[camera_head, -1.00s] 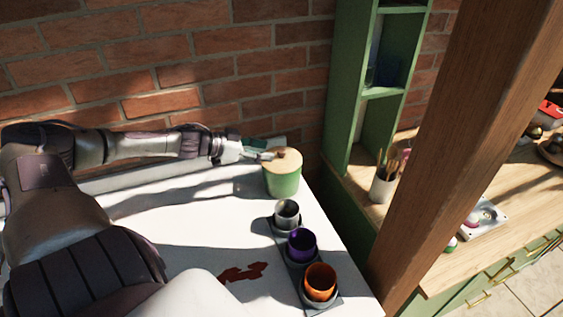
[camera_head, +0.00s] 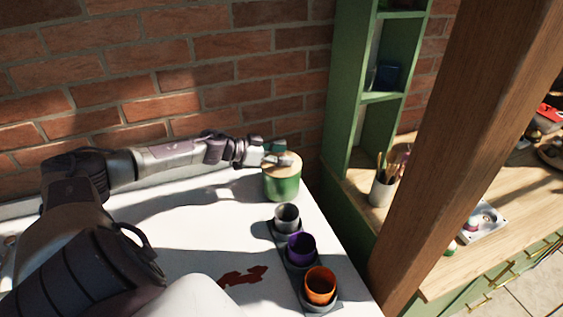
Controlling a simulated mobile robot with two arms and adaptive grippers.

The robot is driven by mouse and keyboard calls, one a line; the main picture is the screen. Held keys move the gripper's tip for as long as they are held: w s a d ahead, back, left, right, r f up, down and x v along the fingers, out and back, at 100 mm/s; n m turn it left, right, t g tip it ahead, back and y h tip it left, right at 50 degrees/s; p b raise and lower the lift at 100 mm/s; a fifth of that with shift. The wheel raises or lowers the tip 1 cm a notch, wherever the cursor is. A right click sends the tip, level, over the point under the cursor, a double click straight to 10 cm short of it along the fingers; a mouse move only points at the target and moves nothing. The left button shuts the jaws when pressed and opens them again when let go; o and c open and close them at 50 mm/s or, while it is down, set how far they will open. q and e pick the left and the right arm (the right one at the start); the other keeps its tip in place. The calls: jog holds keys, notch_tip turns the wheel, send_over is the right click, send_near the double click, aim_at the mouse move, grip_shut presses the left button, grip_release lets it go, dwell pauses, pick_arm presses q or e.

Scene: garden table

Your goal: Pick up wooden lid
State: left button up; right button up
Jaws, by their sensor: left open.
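The wooden lid (camera_head: 284,165) sits on top of a green pot (camera_head: 282,186) at the far right of the white table. My left gripper (camera_head: 279,156) reaches in from the left and is over the lid, at its knob. The gripper is open, and its fingers hide the knob and part of the lid's far side. I cannot tell whether the fingers touch the lid. My right gripper is not in view.
Grey, purple (camera_head: 301,249) and orange (camera_head: 320,286) cups stand on a dark tray (camera_head: 280,237) in front of the pot. A brick wall (camera_head: 200,60) is close behind. A wooden post (camera_head: 450,130) and green shelf (camera_head: 352,90) stand right. The table's (camera_head: 190,238) middle is mostly clear.

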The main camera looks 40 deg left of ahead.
pick_arm(q)
jog(key=shift+c, duration=0.3)
grip_shut()
jog(key=shift+r, duration=0.1)
